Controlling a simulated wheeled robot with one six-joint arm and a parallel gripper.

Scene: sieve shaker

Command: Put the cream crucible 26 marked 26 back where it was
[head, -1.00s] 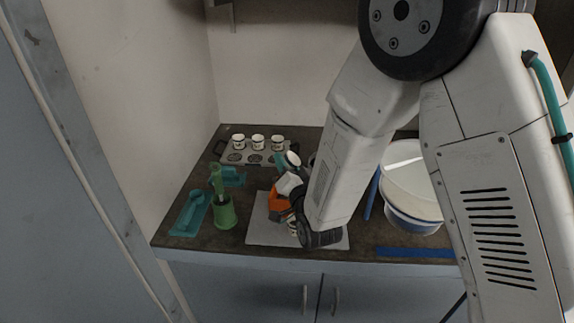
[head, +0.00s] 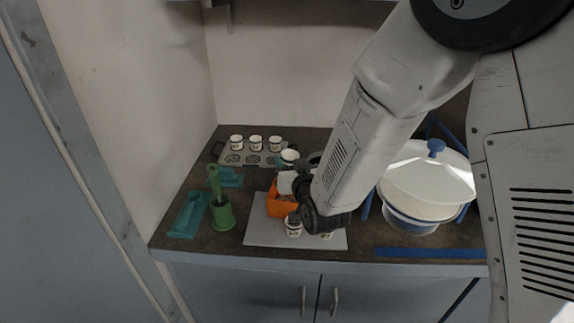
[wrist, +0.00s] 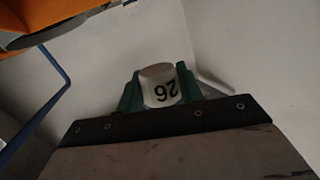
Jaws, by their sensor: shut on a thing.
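The cream crucible 26 (wrist: 160,86) is held between the green fingers of my gripper (wrist: 158,90) in the wrist view, its dark number upside down in that picture. In the head view the crucible (head: 290,156) shows near the tray's front right corner, held above the counter and roughly upright. My gripper (head: 285,162) is shut on it, mostly hidden behind my wrist. The grey tray (head: 224,151) holds three cream crucibles in its back row (head: 256,142). Its front row shows empty round holes (head: 253,160). The tray's right end is partly hidden by my gripper.
A pale mat (head: 262,236) lies in front with a crucible (head: 293,228) on it; another is partly hidden by my wrist. A green cup with a handled tool (head: 222,216) and a teal tray (head: 187,216) stand left. A white-lidded bowl (head: 428,190) stands right.

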